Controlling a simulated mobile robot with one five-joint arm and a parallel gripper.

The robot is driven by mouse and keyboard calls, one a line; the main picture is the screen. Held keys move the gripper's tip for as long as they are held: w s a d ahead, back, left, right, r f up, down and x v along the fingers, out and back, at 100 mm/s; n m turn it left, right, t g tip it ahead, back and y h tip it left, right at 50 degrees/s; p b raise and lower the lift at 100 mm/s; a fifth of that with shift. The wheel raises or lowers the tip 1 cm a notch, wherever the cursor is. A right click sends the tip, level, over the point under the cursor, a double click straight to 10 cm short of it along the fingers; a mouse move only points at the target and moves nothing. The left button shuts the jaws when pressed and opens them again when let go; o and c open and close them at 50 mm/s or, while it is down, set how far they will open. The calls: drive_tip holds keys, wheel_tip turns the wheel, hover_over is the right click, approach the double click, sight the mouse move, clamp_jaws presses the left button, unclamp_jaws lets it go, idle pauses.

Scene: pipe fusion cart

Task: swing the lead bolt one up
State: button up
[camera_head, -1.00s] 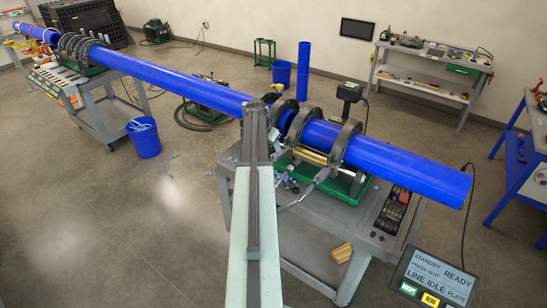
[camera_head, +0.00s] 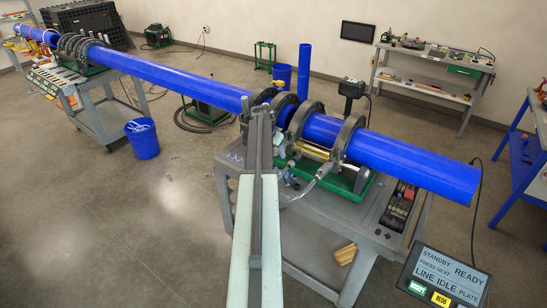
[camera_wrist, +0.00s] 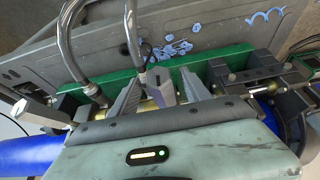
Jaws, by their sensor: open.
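My gripper (camera_wrist: 160,80) is open in the wrist view, its two ribbed grey fingers spread apart. A grey-purple block-like part (camera_wrist: 161,88) shows between the fingers, with a clear gap on the right side; contact cannot be told. I cannot tell whether this part is the lead bolt. In the head view the blue pipe (camera_head: 420,170) lies through dark clamp rings (camera_head: 350,138) on a green-based machine (camera_head: 345,185). My arm hides the near side of the leftmost ring and the fingertips there.
The grey cart (camera_head: 300,240) carries the machine; metal hoses (camera_wrist: 75,50) rise close to my fingers. A status screen (camera_head: 446,278) stands at lower right. A blue bucket (camera_head: 143,138) is on the floor left. The floor at lower left is clear.

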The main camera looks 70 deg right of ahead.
drive_tip(key=c, duration=0.9)
drive_tip(key=shift+s+d+r+p, duration=0.1)
drive_tip(key=shift+d+r+p, duration=0.15)
drive_tip(key=shift+r+p, duration=0.8)
drive_tip(key=shift+d+r, duration=0.15)
drive_tip(key=shift+r, duration=0.1)
drive_tip(key=shift+s+d+r+p, duration=0.1)
drive_tip(key=shift+d+r+p, duration=0.15)
drive_tip(key=shift+r+p, duration=0.3)
drive_tip(key=shift+s+d+r+p, duration=0.1)
drive_tip(key=shift+d+r+p, duration=0.1)
drive_tip(key=shift+r+p, duration=0.3)
drive_tip(key=shift+d+p, duration=0.2)
drive_tip(key=shift+p, duration=0.1)
drive_tip(key=shift+r, duration=0.1)
